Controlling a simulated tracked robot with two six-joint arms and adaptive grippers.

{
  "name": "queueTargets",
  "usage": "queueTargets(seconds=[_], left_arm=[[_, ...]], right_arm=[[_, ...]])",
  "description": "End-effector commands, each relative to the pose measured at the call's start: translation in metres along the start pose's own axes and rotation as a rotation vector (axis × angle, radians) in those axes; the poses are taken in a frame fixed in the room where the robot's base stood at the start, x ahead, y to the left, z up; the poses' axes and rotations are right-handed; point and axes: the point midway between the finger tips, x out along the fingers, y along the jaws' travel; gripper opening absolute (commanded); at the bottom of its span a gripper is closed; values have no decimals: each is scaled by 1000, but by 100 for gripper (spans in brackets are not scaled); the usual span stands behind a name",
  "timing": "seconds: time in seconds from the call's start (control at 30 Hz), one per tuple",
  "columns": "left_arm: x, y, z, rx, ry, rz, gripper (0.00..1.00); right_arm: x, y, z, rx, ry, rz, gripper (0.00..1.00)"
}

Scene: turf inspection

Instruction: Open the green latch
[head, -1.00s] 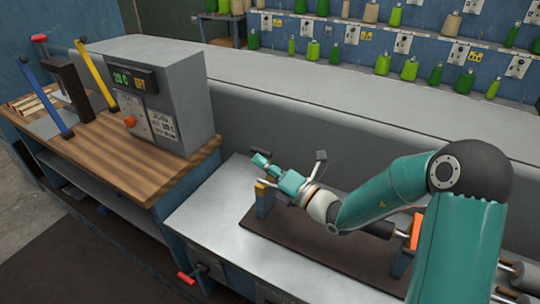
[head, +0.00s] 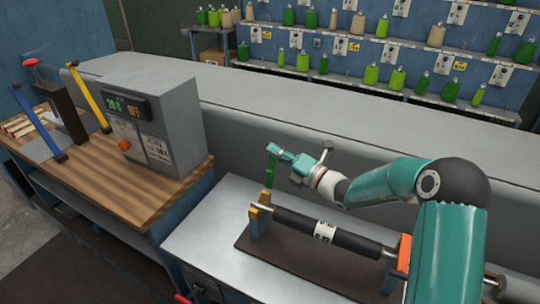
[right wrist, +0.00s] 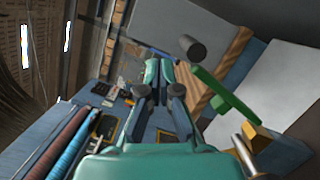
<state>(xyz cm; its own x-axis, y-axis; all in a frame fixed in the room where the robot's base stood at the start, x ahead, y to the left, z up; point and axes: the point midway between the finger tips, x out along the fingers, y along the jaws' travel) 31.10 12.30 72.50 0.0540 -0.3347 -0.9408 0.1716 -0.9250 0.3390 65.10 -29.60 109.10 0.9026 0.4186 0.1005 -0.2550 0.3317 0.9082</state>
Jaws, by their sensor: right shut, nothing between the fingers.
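The green latch (head: 270,168) is a short bar standing upright above the yellow-topped blue support (head: 260,222) at the left end of a dark roller. In the right wrist view the latch (right wrist: 226,92) is a slanting green bar to the right of my fingers, with the yellow block (right wrist: 264,138) at its lower end. My right gripper (head: 275,150) is shut and empty, with its fingertips close to the latch's top in the head view. In the right wrist view the fingers (right wrist: 159,92) look apart from the bar. My left gripper is in neither current view.
The dark roller (head: 350,242) with a white label lies between the latch support and an orange support (head: 403,254). A grey control box (head: 150,122) stands on the wooden bench at left. A long grey ledge (head: 300,98) runs behind. Shelves of green and tan spools are farther back.

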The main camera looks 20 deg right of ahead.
Motion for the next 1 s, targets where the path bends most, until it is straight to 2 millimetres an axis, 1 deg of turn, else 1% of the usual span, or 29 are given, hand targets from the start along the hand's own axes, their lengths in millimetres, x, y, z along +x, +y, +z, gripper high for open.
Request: queueTargets(seconds=[0.13,0.33,1.0], left_arm=[[0,0,0,0,0,0,46],[0,0,0,0,0,0,46],[-1,0,0,0,0,0,46]], right_arm=[[4,-6,9,-1,2,1,0],[6,-11,15,1,3,0,0],[6,-13,18,2,4,-1,0]])
